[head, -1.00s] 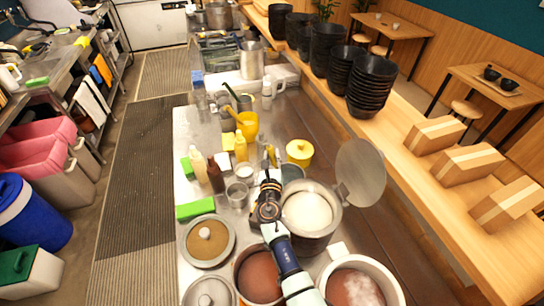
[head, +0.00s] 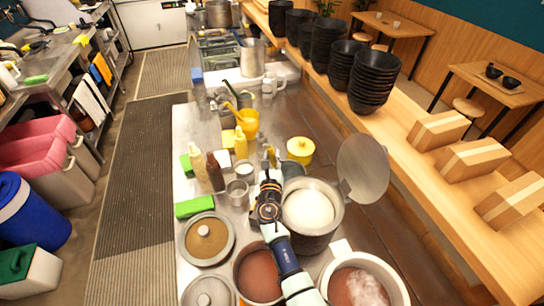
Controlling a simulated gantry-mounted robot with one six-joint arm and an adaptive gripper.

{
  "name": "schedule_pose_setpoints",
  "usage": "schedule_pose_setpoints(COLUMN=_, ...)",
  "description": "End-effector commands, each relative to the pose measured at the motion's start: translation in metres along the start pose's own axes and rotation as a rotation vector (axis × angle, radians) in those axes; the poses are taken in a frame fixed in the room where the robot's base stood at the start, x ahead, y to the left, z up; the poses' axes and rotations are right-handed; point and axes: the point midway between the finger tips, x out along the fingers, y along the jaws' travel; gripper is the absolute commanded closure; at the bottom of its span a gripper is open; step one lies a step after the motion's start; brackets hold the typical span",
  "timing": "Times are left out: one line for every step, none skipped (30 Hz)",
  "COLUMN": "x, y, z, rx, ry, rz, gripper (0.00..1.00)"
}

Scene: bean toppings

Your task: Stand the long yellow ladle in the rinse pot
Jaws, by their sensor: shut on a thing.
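My gripper (head: 269,180) is over the counter, just left of the large open pot with white contents (head: 308,208). It points away from me and is mostly hidden behind its own wrist. A slim yellow piece, apparently the long yellow ladle (head: 272,156), shows just beyond the fingers. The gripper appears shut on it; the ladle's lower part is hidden. A small grey pot (head: 292,169), possibly the rinse pot, stands right of the gripper, behind the large pot. I cannot tell whether the ladle touches it.
Sauce bottles (head: 215,172) and small steel cups (head: 238,193) stand left of the gripper. A yellow jug (head: 248,122) with a utensil is farther back. A round raised lid (head: 362,168) is at the right.

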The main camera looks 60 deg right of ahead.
Motion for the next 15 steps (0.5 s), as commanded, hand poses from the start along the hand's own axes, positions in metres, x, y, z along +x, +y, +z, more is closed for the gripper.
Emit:
schedule_pose_setpoints(x=0.0, y=0.0001, z=-0.0014, rx=-0.001, ry=0.0, rz=-0.001, gripper=1.0)
schedule_pose_setpoints(x=-0.0001, y=0.0007, z=-0.0018, rx=-0.001, ry=0.0, rz=-0.001, gripper=1.0)
schedule_pose_setpoints(x=-0.0003, y=0.0016, z=-0.0024, rx=-0.001, ry=-0.001, rz=0.0, gripper=1.0)
schedule_pose_setpoints(x=-0.0004, y=0.0023, z=-0.0029, rx=-0.001, ry=-0.001, rz=0.0, gripper=1.0)
schedule_pose_setpoints(x=-0.0005, y=0.0031, z=-0.0034, rx=-0.001, ry=-0.001, rz=0.001, gripper=1.0)
schedule_pose_setpoints(x=-0.0007, y=0.004, z=-0.0039, rx=-0.001, ry=-0.002, rz=0.002, gripper=1.0)
schedule_pose_setpoints(x=-0.0008, y=0.0045, z=-0.004, rx=-0.001, ry=-0.002, rz=0.002, gripper=1.0)
schedule_pose_setpoints(x=-0.0008, y=0.0049, z=-0.0041, rx=-0.001, ry=-0.002, rz=0.002, gripper=1.0)
schedule_pose_setpoints(x=-0.0009, y=0.0052, z=-0.0038, rx=-0.001, ry=-0.003, rz=0.002, gripper=1.0)
schedule_pose_setpoints(x=-0.0009, y=0.0053, z=-0.0036, rx=-0.001, ry=-0.003, rz=0.002, gripper=1.0)
schedule_pose_setpoints(x=-0.0009, y=0.0052, z=-0.0033, rx=-0.001, ry=-0.003, rz=0.002, gripper=1.0)
schedule_pose_setpoints(x=-0.0009, y=0.0052, z=-0.0031, rx=-0.001, ry=-0.003, rz=0.002, gripper=1.0)
schedule_pose_setpoints(x=-0.0009, y=0.0052, z=-0.003, rx=-0.001, ry=-0.003, rz=0.002, gripper=1.0)
schedule_pose_setpoints(x=-0.0009, y=0.0053, z=-0.003, rx=-0.001, ry=-0.003, rz=0.002, gripper=1.0)
schedule_pose_setpoints(x=-0.0009, y=0.0053, z=-0.0029, rx=-0.001, ry=-0.004, rz=0.002, gripper=0.71)
